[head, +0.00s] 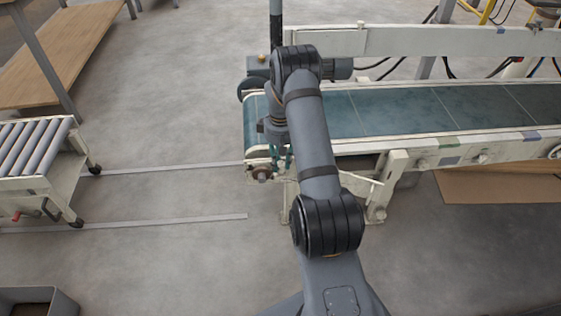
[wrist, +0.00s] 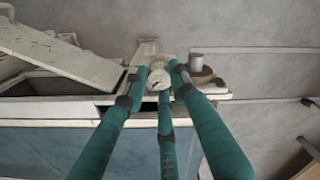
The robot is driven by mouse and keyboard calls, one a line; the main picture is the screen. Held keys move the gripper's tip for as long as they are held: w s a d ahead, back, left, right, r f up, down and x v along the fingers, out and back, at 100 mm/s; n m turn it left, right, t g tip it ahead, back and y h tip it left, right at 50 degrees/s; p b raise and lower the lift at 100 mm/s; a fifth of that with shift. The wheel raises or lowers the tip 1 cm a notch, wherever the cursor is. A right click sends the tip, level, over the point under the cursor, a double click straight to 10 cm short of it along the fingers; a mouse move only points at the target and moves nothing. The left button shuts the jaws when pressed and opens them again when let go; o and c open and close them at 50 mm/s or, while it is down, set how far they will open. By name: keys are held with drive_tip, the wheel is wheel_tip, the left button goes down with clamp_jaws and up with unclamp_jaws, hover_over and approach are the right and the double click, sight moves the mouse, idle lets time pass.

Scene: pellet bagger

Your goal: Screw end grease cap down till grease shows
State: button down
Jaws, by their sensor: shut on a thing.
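The end grease cap (wrist: 158,82) is a small pale round piece at the end of the conveyor frame. My gripper (wrist: 160,76) has three teal fingers with their tips closed around the cap, two at its sides and one at its near side in the wrist view. In the head view my gripper (head: 281,160) is at the near left corner of the conveyor (head: 400,111), mostly hidden by my arm, and I cannot make out the cap there. No grease can be made out around the cap.
A grey cylinder (wrist: 196,62) and a brownish round part (wrist: 206,76) sit close beside the right finger. The teal belt (wrist: 40,150) lies below.

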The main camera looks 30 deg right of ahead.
drive_tip(key=m, duration=0.6)
drive_tip(key=shift+b, duration=0.4)
drive_tip(key=m+b, duration=0.1)
drive_tip(key=m, duration=0.5)
drive_tip(key=m+b, duration=0.1)
drive_tip(key=m, duration=0.5)
drive_tip(key=shift+b, duration=0.35)
drive_tip(key=m+b, duration=0.1)
drive_tip(key=m, duration=0.4)
drive_tip(key=shift+m, duration=0.4)
drive_tip(key=c, duration=1.4)
unclamp_jaws()
